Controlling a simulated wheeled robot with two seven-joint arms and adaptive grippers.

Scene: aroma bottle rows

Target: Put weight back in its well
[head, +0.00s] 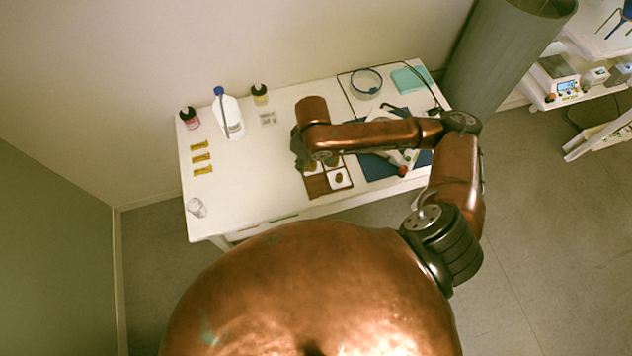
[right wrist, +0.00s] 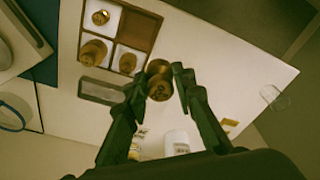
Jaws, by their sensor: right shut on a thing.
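A brass weight (right wrist: 158,80) sits between the fingertips of my right gripper (right wrist: 158,82), which is shut on it. In the right wrist view it appears just beyond the corner of a brown box (right wrist: 158,30) with square wells. One well (right wrist: 138,30) is bare and brown. The other wells have white linings and hold a small weight (right wrist: 101,17), a larger weight (right wrist: 93,50) and another weight (right wrist: 127,63). In the head view the box (head: 316,187) lies near the table's front edge, and my right gripper (head: 301,152) is at its far left side, partly hidden by my arm. My left gripper is out of view.
On the white table (head: 240,185) stand a white bottle (head: 230,118), two small dark-capped bottles (head: 190,118) (head: 260,94) and a clear glass (head: 196,208). Yellow labels (head: 202,158) lie at left. A blue mat (head: 372,168) is right of the box. Table left of the box is clear.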

